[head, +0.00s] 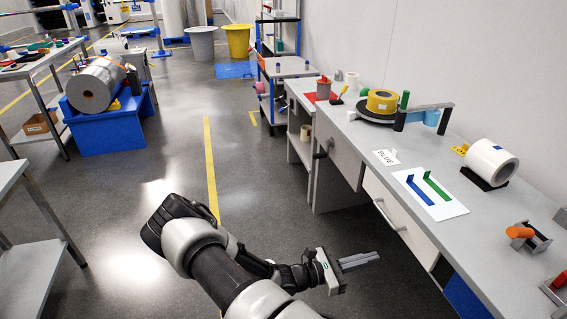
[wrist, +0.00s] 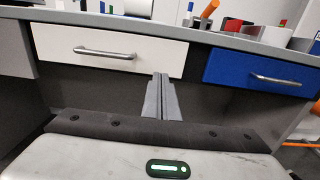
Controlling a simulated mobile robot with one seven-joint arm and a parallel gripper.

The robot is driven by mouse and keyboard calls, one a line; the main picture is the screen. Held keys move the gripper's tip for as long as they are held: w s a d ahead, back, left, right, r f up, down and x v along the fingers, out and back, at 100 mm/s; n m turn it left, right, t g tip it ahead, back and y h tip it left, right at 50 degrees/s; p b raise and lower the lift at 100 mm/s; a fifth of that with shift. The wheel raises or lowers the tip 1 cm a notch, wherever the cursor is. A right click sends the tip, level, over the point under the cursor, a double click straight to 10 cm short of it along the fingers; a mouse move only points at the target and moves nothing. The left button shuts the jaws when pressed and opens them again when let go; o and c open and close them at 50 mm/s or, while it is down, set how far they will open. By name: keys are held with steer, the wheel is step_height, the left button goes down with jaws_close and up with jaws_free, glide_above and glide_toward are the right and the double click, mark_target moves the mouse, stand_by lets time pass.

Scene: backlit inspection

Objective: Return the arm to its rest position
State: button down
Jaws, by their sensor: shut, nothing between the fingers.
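My gripper (head: 360,261) is at the lower middle of the head view, over open floor to the left of the workbench. Its fingers point right, toward the bench front. In the wrist view the two fingers of my gripper (wrist: 161,95) lie side by side, shut with nothing between them. A white drawer (wrist: 110,50) and a blue drawer (wrist: 258,75) of the bench face the gripper. Both drawers look closed in the wrist view.
The workbench (head: 455,255) runs along the right wall, carrying a white sheet (head: 431,206) with blue and green strips, a white roll (head: 491,162) and a yellow tape roll (head: 382,101). A blue stand (head: 108,131) holds a large grey roll at left. The aisle floor between is clear.

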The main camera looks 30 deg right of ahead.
steer(key=w+a+r+m+t+y, duration=0.1)
steer(key=w+a+r+m+y, duration=0.1)
steer(key=a+r+m+y, duration=0.55)
steer(key=w+a+r+m+y, duration=0.1)
steer(key=a+r+m+y, duration=0.4)
steer(key=a+r, duration=0.5)
steer(key=s+a+r+m+t+y, duration=0.1)
steer(key=s+a+r+t+y, duration=0.1)
steer(key=a+r+t, duration=0.45)
steer(key=s+a+r+m+t+y, duration=0.2)
steer(key=a+r+t+y, duration=0.1)
steer(key=a+r, duration=0.7)
step_height(320, 180, up, 20)
steer(key=p, duration=1.9)
steer(key=shift+s+p, duration=0.25)
steer(key=shift+p, duration=0.15)
steer(key=shift+r+g, duration=0.1)
steer(key=shift+g, duration=0.15)
